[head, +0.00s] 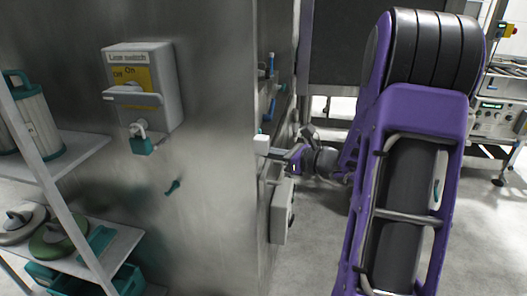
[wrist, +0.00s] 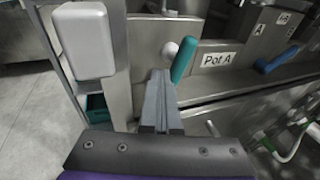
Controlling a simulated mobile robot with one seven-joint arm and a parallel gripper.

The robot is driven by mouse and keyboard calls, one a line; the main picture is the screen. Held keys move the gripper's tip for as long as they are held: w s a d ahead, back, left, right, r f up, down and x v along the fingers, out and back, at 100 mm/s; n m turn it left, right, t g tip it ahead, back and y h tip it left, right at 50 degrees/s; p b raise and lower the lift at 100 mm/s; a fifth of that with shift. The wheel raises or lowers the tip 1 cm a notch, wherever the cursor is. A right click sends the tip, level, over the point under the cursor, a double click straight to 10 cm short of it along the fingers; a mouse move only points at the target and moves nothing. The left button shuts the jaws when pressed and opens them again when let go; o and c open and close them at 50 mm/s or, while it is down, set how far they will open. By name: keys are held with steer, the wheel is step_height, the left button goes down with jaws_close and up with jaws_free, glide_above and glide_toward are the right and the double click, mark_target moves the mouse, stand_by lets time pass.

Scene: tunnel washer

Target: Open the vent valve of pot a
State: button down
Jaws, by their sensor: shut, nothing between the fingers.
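A teal lever handle (wrist: 183,60) stands tilted beside the "Pot A" label (wrist: 219,59) in the wrist view. A pale round knob (wrist: 169,49) is just left of it. I cannot tell for sure which part is the vent valve. My gripper (wrist: 158,76) is shut and empty, its fingertips just below and left of the teal handle; contact is not clear. In the head view my gripper (head: 279,153) is side-on at the edge of the steel wall, and the Pot A lever cannot be made out clearly.
In the wrist view, a pale box (wrist: 85,40) stands close on the left and a blue handle (wrist: 276,61) lies right of the label. In the head view, a line switch box (head: 143,85) and a grey wall box (head: 282,211) project from the steel wall. Open floor lies right.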

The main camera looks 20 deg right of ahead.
steer(key=shift+w+d+f, duration=0.15)
steer(key=shift+w+f, duration=0.05)
steer(key=shift+f, duration=0.05)
stand_by(0.5)
steer(key=shift+f, duration=0.1)
steer(key=shift+s+a+f+b, duration=0.25)
steer(key=shift+s+a+b, duration=0.05)
steer(key=shift+b, duration=0.1)
steer(key=p+v, duration=0.2)
steer(key=v, duration=0.8)
stand_by(0.4)
